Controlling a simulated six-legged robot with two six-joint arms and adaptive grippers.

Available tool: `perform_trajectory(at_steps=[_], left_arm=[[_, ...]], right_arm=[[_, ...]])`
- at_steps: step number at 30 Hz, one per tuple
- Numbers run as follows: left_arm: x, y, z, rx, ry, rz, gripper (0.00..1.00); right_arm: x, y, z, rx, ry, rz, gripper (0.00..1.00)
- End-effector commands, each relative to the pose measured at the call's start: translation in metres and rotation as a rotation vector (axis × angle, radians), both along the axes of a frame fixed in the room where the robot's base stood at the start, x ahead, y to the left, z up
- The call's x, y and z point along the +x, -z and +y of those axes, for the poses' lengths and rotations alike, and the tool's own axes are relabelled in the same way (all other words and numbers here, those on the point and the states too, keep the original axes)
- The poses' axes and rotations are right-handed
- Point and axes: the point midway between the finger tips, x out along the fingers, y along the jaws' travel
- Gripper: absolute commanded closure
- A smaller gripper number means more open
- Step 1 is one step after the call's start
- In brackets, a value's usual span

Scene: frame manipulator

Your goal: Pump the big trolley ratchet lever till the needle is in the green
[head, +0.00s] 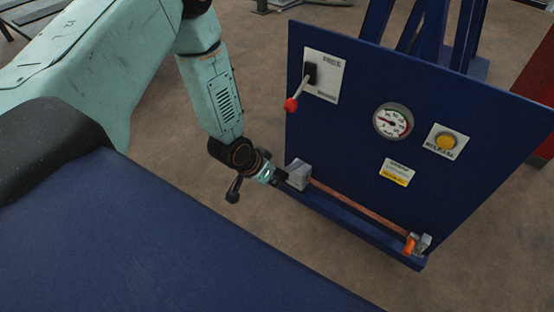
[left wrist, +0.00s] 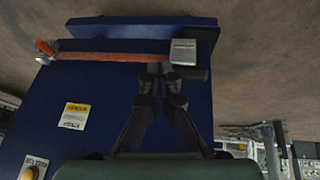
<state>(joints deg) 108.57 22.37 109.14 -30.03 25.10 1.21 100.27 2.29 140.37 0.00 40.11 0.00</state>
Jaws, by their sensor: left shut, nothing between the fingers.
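The blue panel (head: 350,130) carries a lever with a red ball knob (head: 291,105) on a white plate (head: 330,78); the knob hangs down and left. A round gauge (head: 393,121) sits right of it; its needle looks left of centre, but its zone is too small to read. Along the panel's bottom, an orange-brown strap or bar (head: 355,205) runs from a grey block (head: 298,174). My left gripper (head: 283,180) is shut and empty beside the block, well below the red knob. In the left wrist view its fingertips (left wrist: 160,68) are near the grey block (left wrist: 183,45). My right gripper is not in view.
A yellow release button (head: 445,142) and a yellow-white label (head: 397,172) are on the panel's right half. An orange clip-like end (head: 410,245) sits at the bottom right corner. Brown floor lies open around the panel. A red object (head: 540,75) stands at the far right.

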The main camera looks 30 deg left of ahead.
Motion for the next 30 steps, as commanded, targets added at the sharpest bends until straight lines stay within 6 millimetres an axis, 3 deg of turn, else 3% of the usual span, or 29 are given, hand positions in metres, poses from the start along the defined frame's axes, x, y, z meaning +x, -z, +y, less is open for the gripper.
perform_trajectory(at_steps=[1,6,13,18,30], left_arm=[[0.012,-0.018,0.000,0.007,0.006,0.013,1.00],[0.035,-0.064,0.006,0.051,0.002,0.091,1.00],[0.050,-0.115,0.020,0.125,-0.027,0.166,1.00],[0.053,-0.129,0.025,0.150,-0.040,0.188,1.00],[0.053,-0.127,0.026,0.153,-0.042,0.192,1.00]], right_arm=[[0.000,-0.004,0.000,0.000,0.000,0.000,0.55],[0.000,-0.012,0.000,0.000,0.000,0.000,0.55],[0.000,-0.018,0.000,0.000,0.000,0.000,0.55],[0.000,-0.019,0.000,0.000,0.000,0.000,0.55],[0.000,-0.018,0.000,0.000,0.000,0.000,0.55]])
